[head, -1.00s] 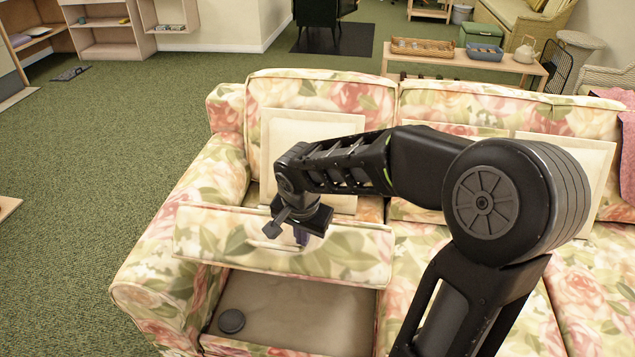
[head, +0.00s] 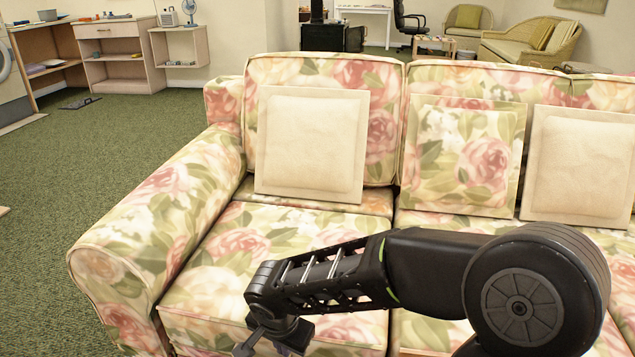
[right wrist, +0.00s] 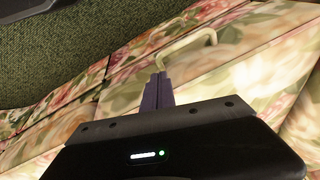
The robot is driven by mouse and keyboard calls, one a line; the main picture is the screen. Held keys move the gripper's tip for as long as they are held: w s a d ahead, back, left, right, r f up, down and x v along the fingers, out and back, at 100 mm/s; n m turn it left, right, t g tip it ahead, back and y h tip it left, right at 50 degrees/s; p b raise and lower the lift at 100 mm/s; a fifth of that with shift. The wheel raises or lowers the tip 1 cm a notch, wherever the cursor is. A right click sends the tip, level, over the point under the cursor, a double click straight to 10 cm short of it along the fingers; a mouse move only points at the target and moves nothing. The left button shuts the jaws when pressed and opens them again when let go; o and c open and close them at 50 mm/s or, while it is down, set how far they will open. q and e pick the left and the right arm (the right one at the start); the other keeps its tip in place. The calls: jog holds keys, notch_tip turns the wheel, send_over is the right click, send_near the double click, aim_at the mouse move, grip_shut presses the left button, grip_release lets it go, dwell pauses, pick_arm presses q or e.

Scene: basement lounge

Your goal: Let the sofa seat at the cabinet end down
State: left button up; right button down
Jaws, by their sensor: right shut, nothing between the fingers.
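The floral sofa seat (head: 240,240) at the left end lies flat between the left armrest and the seat beside it. No gap into the space below shows in the head view. In the right wrist view a pale loop handle (right wrist: 185,43) stands out from the floral seat (right wrist: 225,70). My right gripper (right wrist: 160,78) is shut and empty, its purple fingers close to the handle; I cannot tell whether they touch it. In the head view its wrist is low at the seat's front, with the fingertips hidden. My left gripper is in neither view.
The left armrest (head: 150,220) borders the seat. A cream cushion (head: 312,145) leans on the backrest behind it, with a floral cushion (head: 465,155) and another cream cushion (head: 580,165) to the right. Green carpet (head: 60,185) is open at the left.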

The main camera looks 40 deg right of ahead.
pick_arm(q)
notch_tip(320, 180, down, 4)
jog(key=b, duration=0.3)
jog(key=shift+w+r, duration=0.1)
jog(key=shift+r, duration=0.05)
pick_arm(e)
notch_tip(320, 180, down, 9)
jog(key=s, duration=0.1)
jog(key=shift+d, duration=0.25)
jog(key=shift+r, duration=0.1)
pick_arm(q)
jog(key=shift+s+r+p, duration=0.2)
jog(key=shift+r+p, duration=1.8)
jog(key=shift+p, duration=0.3)
pick_arm(e)
jog(key=w+v, duration=0.2)
jog(key=v, duration=0.7)
jog(key=shift+s+a+r, duration=0.25)
jog(key=shift+s+r, duration=0.1)
jog(key=shift+s, duration=0.1)
